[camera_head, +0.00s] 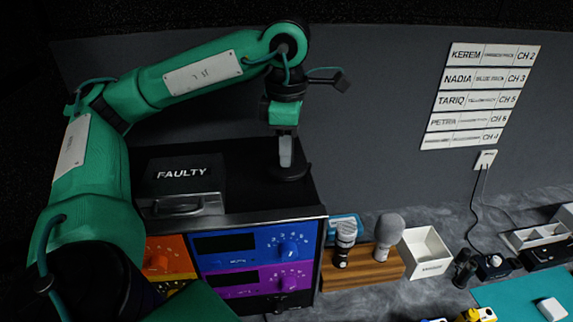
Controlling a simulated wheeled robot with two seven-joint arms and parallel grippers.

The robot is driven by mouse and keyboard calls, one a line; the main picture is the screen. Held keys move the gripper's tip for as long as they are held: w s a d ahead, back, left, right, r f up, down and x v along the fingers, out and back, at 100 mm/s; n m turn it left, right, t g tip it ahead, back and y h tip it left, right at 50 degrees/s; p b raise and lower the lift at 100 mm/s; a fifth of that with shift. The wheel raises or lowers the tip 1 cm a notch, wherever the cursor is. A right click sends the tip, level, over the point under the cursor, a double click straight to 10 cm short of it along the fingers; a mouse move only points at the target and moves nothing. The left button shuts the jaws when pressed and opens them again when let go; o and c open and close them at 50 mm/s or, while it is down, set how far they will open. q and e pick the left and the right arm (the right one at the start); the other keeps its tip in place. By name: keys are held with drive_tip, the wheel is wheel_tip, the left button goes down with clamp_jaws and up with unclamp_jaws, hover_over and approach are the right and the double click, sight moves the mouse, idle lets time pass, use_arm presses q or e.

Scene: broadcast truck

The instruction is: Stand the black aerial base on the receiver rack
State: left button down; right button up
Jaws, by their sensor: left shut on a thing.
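The receiver rack (255,217) is a black case with coloured receiver units in its front, left of centre. My left gripper (285,158) points down over the right end of the rack's top and is shut on the black aerial base (291,173). The base is a dark round disc, upright, at or just above the black top near its right edge; I cannot tell whether it touches. The grey fingers hide part of its middle. My right gripper is not in view.
A box marked FAULTY (183,173) stands on the rack's left part. Right of the rack are a wooden stand (375,268) with two microphones, a white bin (427,252) and a teal mat (520,297). A grey wall rises behind.

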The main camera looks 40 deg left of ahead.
sight(297, 170)
use_arm(q)
drive_tip(key=shift+s+f, duration=0.1)
drive_tip(key=shift+f, duration=0.5)
wheel_tip(297, 170, down, 2)
drive_tip(key=shift+f+p, duration=0.2)
drive_tip(key=shift+p, duration=0.3)
drive_tip(key=shift+f, duration=0.45)
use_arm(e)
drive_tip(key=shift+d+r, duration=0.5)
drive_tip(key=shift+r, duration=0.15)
use_arm(q)
drive_tip(key=shift+d+f, duration=0.1)
drive_tip(key=c, duration=1.6)
unclamp_jaws()
drive_tip(key=o, duration=0.4)
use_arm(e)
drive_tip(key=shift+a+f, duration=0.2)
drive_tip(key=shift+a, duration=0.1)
